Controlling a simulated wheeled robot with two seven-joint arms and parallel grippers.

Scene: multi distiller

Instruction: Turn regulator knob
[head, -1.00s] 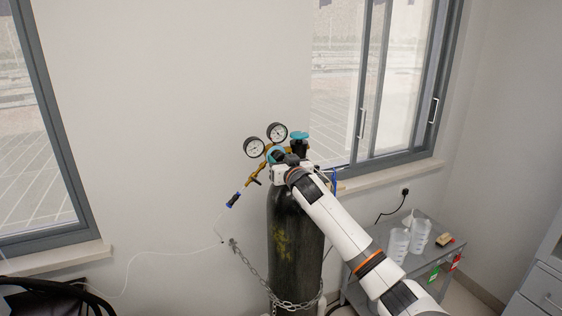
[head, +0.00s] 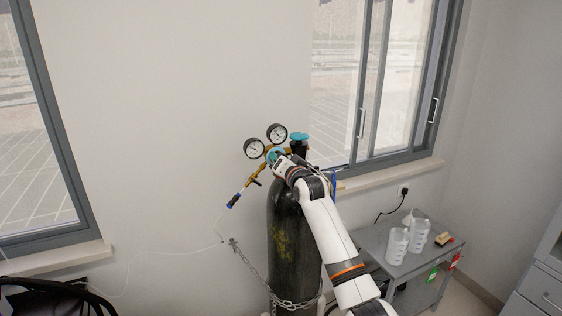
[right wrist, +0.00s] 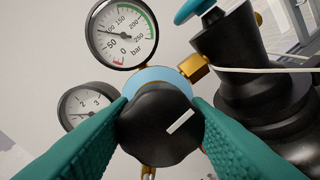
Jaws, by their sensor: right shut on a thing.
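The black regulator knob (right wrist: 150,120) has a white mark pointing up and to the right in the right wrist view. The two teal fingers of my right gripper (right wrist: 155,112) are on either side of it, shut on it. In the head view my right gripper (head: 278,159) is at the regulator and hides the knob. A pressure gauge (right wrist: 122,35) sits above the knob, its needle in the upper left, and a second gauge (right wrist: 88,104) is to the left, partly covered by a finger. My left gripper is not in view.
The dark gas cylinder (head: 285,245) stands against the wall, with a chain (head: 255,273) around it. A teal-topped valve (head: 299,137) is just right of the regulator. A grey cart (head: 378,240) with beakers stands to the right.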

